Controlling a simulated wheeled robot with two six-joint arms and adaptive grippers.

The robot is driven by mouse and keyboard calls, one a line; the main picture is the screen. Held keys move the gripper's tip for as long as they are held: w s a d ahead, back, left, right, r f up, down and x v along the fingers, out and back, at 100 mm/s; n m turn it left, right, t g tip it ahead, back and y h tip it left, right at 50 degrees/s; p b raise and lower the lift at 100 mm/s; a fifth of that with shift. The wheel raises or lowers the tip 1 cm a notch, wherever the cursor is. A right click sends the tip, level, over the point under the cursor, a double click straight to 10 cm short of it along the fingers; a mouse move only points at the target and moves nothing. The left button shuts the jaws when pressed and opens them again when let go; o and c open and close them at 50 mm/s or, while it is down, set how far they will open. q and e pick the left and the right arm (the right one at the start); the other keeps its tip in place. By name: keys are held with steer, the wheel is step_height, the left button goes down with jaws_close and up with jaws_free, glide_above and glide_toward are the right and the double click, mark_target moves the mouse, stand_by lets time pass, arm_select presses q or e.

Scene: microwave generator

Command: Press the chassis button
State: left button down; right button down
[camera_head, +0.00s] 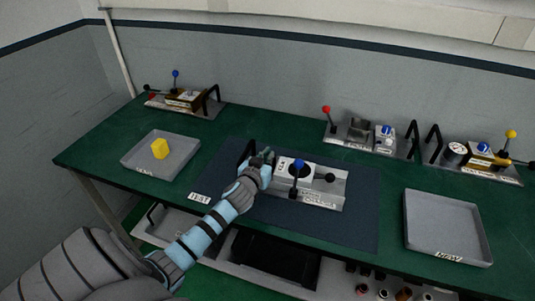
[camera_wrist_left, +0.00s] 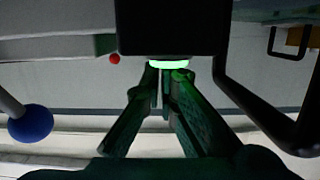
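The chassis (camera_head: 330,195) is a light grey unit with a blue-knobbed lever (camera_head: 298,164), a black knob (camera_head: 330,178) and a black handle. It sits on the dark mat at the middle of the table. My left gripper (camera_head: 268,156) is at its left end, near the handle. In the left wrist view, a green-lit round button (camera_wrist_left: 168,64) shows on a dark block. The left fingertips (camera_wrist_left: 165,76) are close together and empty, right at the button; I cannot tell whether they touch it. The button is hidden in the head view. My right gripper is not in view.
Modules with levers (camera_head: 185,98) (camera_head: 370,135) (camera_head: 478,155) line the back. The chassis handle (camera_wrist_left: 262,112) and blue knob (camera_wrist_left: 30,122) flank the fingers.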

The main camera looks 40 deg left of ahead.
arm_select(q)
step_height(320, 180, up, 4)
steer(key=p, duration=0.5)
steer(key=shift+r, duration=0.15)
steer(key=b+v, duration=0.1)
steer(key=v, duration=0.8)
steer(key=shift+s+d, duration=0.15)
steer(key=shift+s, duration=0.25)
